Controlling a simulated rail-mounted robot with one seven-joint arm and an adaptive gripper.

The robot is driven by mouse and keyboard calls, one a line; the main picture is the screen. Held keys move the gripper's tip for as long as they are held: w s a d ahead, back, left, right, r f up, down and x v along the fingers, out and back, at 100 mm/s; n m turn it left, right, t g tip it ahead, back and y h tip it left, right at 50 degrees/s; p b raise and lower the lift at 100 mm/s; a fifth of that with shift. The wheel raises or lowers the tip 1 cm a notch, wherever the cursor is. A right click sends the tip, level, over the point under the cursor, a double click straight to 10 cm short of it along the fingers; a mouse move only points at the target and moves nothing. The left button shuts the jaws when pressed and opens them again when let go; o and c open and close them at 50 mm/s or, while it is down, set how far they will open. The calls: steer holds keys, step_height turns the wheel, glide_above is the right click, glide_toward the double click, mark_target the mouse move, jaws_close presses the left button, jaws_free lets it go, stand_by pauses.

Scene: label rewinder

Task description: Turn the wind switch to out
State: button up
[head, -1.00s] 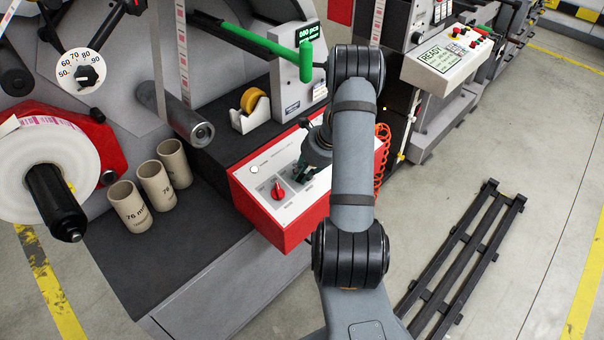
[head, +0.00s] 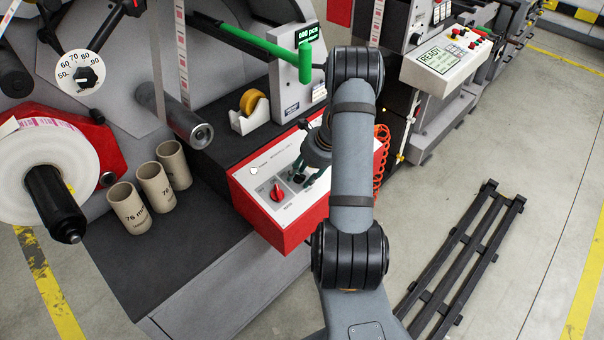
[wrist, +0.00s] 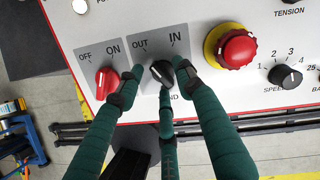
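The wind switch (wrist: 161,73) is a small black knob on a grey plate marked OUT at upper left and IN at upper right in the wrist view. Its exact pointer direction is hard to tell. My gripper (wrist: 158,76) has dark green fingers with black tips. The left and right tips stand apart on either side of the knob, and a third finger is below it. The right tip is close to the knob; contact cannot be told. In the head view my gripper (head: 312,176) is over the control panel, and the arm hides part of it.
A red OFF/ON switch (wrist: 106,80) is close to the left finger. A red emergency button (wrist: 236,48) on a yellow ring and a black speed knob (wrist: 285,77) are to the right. The red-sided control box (head: 270,224) stands beside several cardboard cores (head: 128,207).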

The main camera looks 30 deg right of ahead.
steer(key=v, duration=1.2)
steer(key=shift+w, duration=0.1)
steer(key=x, duration=1.2)
steer(key=shift+f, duration=0.1)
